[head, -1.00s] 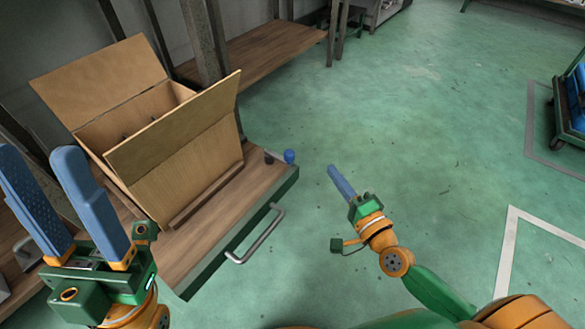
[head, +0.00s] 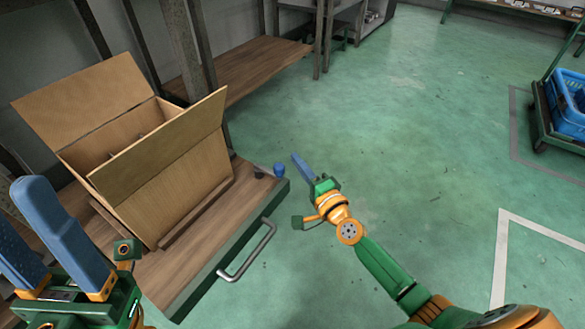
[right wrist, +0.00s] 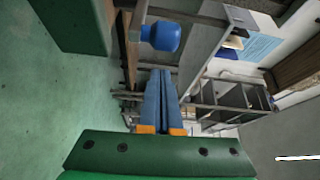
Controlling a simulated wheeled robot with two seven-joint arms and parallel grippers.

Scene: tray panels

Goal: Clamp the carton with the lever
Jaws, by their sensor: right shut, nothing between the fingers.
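The open cardboard carton (head: 165,185) stands tilted on the wooden bench top (head: 195,265), its flaps spread. The lever shows as a blue knob (head: 279,170) near the bench's right corner; the blue knob also shows in the right wrist view (right wrist: 163,36). My right gripper (head: 298,160) is shut and empty, just right of the knob in the head view and apart from it. In the right wrist view its blue fingers (right wrist: 161,85) lie together below the knob. My left gripper (head: 40,225) is open and empty, left of the carton, partly cut off by the frame edge.
A wooden strip (head: 195,214) lies along the carton's base. A metal handle (head: 247,252) sticks out from the bench's green front. A blue crate (head: 568,105) stands on a cart at far right. The green floor between is clear.

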